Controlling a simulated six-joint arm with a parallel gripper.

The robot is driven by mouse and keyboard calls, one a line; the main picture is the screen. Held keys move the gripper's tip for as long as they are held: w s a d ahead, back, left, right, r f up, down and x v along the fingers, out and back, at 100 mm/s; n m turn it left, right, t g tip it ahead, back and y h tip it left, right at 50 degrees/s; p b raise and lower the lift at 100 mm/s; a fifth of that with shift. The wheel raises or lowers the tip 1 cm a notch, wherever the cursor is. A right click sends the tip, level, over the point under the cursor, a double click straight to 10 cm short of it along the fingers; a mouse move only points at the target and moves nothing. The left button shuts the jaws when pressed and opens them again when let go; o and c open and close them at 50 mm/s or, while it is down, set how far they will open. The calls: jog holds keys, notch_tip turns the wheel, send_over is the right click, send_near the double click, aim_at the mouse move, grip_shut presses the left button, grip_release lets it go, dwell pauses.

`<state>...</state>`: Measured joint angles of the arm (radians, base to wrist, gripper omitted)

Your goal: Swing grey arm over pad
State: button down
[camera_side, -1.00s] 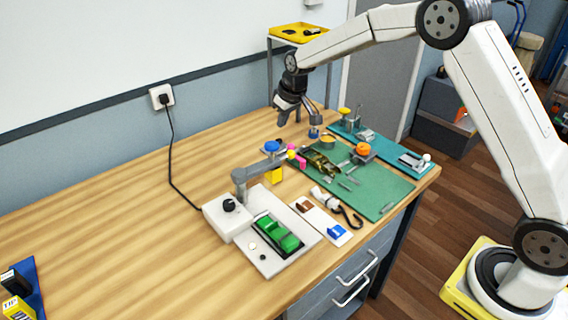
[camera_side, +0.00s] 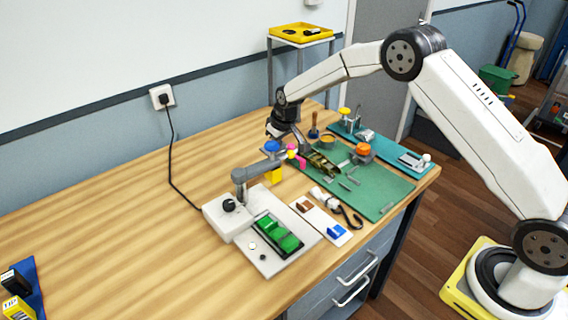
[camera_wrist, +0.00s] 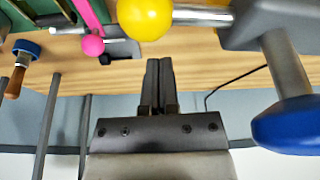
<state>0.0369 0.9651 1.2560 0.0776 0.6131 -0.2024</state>
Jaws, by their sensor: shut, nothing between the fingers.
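The grey arm (camera_side: 258,168) sits on a post on a white base at the middle of the bench. It carries a blue knob (camera_side: 271,146) and points away from the green pad (camera_side: 278,235), which lies on a pale plate in front of the base. My gripper (camera_side: 275,136) is just behind the blue knob in the side view. In the wrist view its fingers (camera_wrist: 159,64) are shut and empty, left of the blue knob and apart from it.
A pink ball (camera_wrist: 93,45) is near the yellow ball. A green mat (camera_side: 385,190) with tools lies to the right. A white card (camera_side: 321,221) with small parts lies beside the pad. A black cable (camera_side: 172,160) runs from the wall socket. The bench's left side is mostly clear.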

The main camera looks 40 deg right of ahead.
jog(key=shift+s+d+r, duration=0.1)
jog(key=shift+s+r, duration=0.05)
jog(key=shift+s, duration=0.85)
jog(key=shift+s+d+r, duration=0.1)
jog(key=shift+s+r, duration=0.05)
jog(key=shift+s, duration=0.8)
jog(key=shift+s, duration=0.15)
jog(key=shift+s+m, duration=0.6)
jog(key=shift+s, duration=0.15)
jog(key=shift+s+a+m+g+h, duration=0.45)
jog(key=shift+s+a+m+h, duration=0.2)
jog(key=shift+s+a+m, duration=1.8)
jog(key=shift+s+a+m+g+h, duration=0.4)
jog(key=shift+s+a+m+h, duration=0.2)
jog(key=shift+s+a+m, duration=1.8)
jog(key=shift+s+a+m+g+h, duration=0.45)
jog(key=shift+s+a+m+h, duration=0.2)
jog(key=shift+s+a+m, duration=1.75)
jog(key=shift+s, duration=0.15)
